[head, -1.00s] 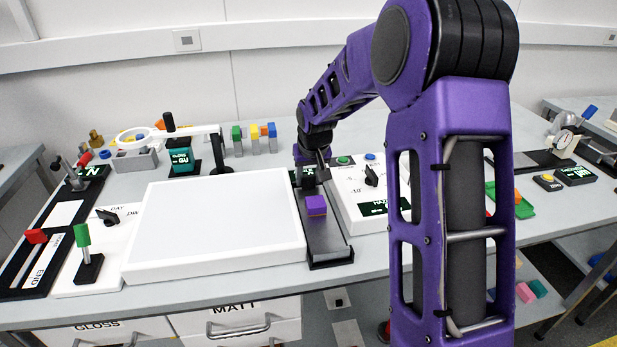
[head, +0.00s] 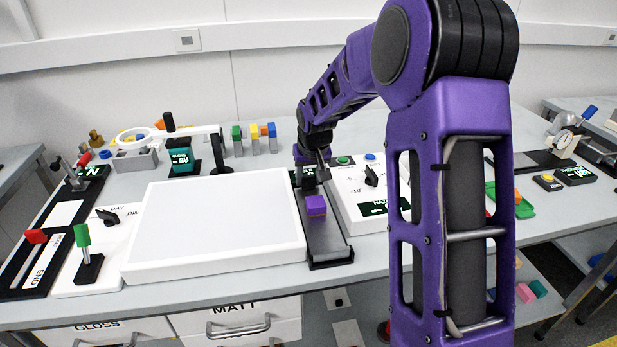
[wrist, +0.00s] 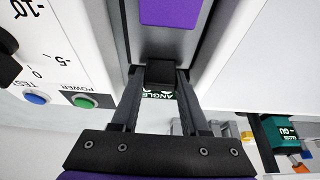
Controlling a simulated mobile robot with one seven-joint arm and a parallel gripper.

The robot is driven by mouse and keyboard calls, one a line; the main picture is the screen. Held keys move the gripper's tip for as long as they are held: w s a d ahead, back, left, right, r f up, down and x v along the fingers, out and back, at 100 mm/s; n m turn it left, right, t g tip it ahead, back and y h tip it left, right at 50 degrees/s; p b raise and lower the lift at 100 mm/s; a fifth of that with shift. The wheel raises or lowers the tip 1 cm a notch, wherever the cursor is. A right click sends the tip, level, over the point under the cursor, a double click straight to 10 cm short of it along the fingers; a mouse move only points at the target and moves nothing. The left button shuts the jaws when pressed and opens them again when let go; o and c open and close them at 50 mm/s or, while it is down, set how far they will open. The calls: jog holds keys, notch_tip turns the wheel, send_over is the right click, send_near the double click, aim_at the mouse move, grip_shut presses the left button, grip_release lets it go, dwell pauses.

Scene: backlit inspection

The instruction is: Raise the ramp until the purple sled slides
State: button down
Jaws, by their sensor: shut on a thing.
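The purple sled (head: 316,206) sits on the dark grey ramp (head: 328,243), around the middle of its length. The sled also shows at the top of the wrist view (wrist: 170,12). My gripper (wrist: 160,75) is shut on the black ramp handle (wrist: 160,72) at the ramp's far end, with one finger on each side. I cannot tell the ramp's exact tilt.
A large white panel (head: 215,222) stands close along the ramp's left side. A white box with a dial and a green and a blue button (head: 371,156) stands close on the right. A magnifier ring (head: 139,138) and small coloured blocks stand behind.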

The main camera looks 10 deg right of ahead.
jog(key=p+v, duration=0.4)
jog(key=v, duration=0.4)
jog(key=shift+r, duration=0.3)
jog(key=shift+s, duration=0.1)
jog(key=shift+c, duration=2)
grip_release()
